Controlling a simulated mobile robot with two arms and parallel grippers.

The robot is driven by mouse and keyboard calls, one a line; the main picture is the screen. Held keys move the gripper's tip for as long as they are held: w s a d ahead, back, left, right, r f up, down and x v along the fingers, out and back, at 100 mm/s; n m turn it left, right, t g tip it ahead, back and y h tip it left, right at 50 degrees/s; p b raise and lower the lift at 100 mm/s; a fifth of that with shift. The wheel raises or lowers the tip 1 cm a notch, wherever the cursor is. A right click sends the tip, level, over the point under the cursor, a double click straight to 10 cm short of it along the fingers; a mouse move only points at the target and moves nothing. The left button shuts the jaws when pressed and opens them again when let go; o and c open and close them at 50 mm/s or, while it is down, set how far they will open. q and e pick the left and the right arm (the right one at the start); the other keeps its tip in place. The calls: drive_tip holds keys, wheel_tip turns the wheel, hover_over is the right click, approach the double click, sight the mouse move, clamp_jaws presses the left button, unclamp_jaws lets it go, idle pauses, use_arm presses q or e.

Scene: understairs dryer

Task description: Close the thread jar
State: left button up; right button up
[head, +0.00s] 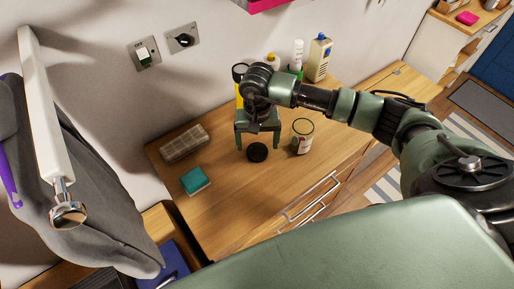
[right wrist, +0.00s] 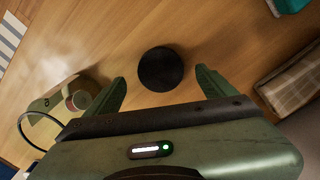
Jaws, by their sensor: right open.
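The thread jar (head: 302,135) stands upright on the wooden cabinet top. It is a clear glass jar with a pale label, and its top appears open. In the right wrist view the jar (right wrist: 75,97) is partly hidden by my gripper. A round black lid (head: 257,152) lies flat on the wood to the left of the jar. My right gripper (head: 257,140) is open and points down over the lid. In the right wrist view the lid (right wrist: 160,69) shows between and just beyond the open fingertips. My left gripper is not in view.
A teal sponge-like block (head: 195,180) and a woven box (head: 185,143) lie to the left. Several bottles, including a cream one (head: 319,58), stand behind my right arm. Drawer handles (head: 308,198) line the cabinet's front. A dark cloth (head: 90,180) hangs at the far left.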

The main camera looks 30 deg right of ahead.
sight(257, 151)
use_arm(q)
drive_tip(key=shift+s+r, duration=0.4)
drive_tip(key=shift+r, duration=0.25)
use_arm(e)
drive_tip(key=shift+a+f, duration=0.1)
drive_tip(key=shift+f, duration=1.3)
drive_tip(key=c, duration=1.4)
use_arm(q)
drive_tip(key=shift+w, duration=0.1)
use_arm(e)
drive_tip(key=shift+r, duration=0.55)
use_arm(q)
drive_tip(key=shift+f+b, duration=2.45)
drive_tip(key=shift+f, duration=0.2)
use_arm(e)
wheel_tip(257, 151, up, 19)
